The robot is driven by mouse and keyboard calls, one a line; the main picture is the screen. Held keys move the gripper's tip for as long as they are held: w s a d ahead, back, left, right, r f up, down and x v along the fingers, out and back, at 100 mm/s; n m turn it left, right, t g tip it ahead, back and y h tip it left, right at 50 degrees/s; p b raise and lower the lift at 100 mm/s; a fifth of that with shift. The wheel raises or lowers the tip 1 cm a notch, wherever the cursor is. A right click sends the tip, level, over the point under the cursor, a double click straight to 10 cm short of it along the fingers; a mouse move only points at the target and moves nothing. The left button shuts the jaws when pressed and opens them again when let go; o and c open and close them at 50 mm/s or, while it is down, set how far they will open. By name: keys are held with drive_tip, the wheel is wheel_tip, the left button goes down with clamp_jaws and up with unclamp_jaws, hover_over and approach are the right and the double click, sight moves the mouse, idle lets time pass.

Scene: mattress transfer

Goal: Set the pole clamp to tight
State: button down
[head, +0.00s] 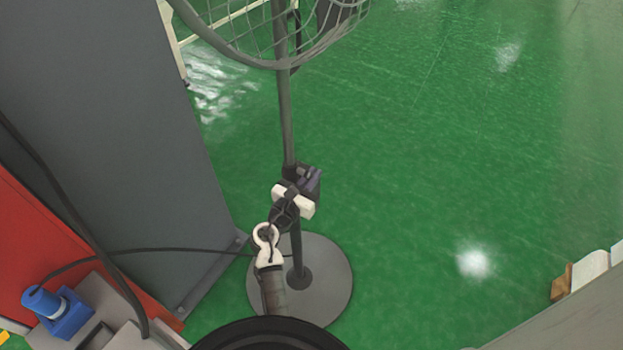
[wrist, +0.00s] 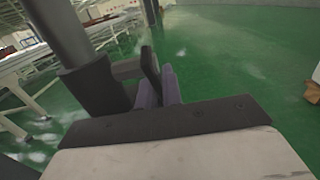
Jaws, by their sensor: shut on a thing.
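The pole clamp (head: 290,170) is a dark collar around the grey upright pole (head: 285,125) of a stand. In the wrist view the collar (wrist: 90,88) is at the left, with a short stem and a flat dark handle (wrist: 150,66) sticking out to its right. My gripper (head: 314,180) is at the clamp, on the pole's right side. Its purple fingers (wrist: 160,88) are shut on the handle, one on each side. The fingers hide the handle's lower part. Whether the clamp is tight or loose cannot be told.
The pole rises from a round grey base (head: 335,280) to a wire fan cage (head: 270,30) above. A dark grey panel (head: 110,110) stands at the left, with a red side and a blue fitting (head: 58,312) nearby.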

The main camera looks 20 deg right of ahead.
drive_tip(key=shift+w+d+f+h+b, duration=0.15)
drive_tip(key=shift+h+b, duration=0.25)
drive_tip(key=shift+b, duration=0.45)
drive_tip(key=shift+r+t, duration=0.3)
drive_tip(key=c, duration=1.8)
unclamp_jaws()
drive_tip(key=shift+c, duration=0.2)
